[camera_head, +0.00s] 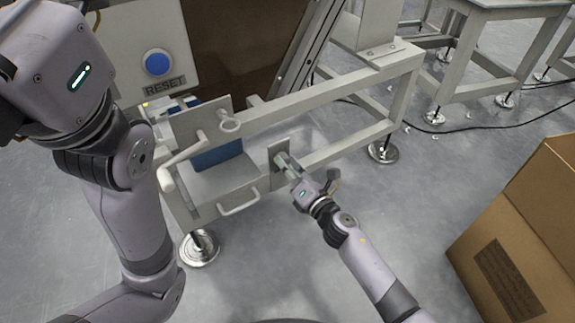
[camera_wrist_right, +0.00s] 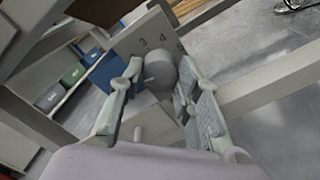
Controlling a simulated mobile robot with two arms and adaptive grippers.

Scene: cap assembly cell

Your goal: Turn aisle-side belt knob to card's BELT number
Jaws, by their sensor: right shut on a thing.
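The belt knob (camera_wrist_right: 158,70) is a round grey knob on a light plate (camera_wrist_right: 133,42) in the right wrist view. The digits 3 and 4 read on the plate above it; another mark to their right is hard to read. The same plate (camera_head: 274,152) shows in the head view on the frame's lower side. My right gripper (camera_head: 285,162) is at it, with its fingers (camera_wrist_right: 155,95) on both sides of the knob, shut on it. The knob's pointer is not clear, and the fingers hide part of the dial. No card is readable. My left gripper is out of view.
A blue RESET button (camera_head: 157,62) is on a panel at the upper left. A crank handle (camera_head: 182,163) and a drawer-like box with a handle (camera_head: 238,203) are left of the plate. A cardboard box (camera_head: 520,235) stands on the right. Floor between is clear.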

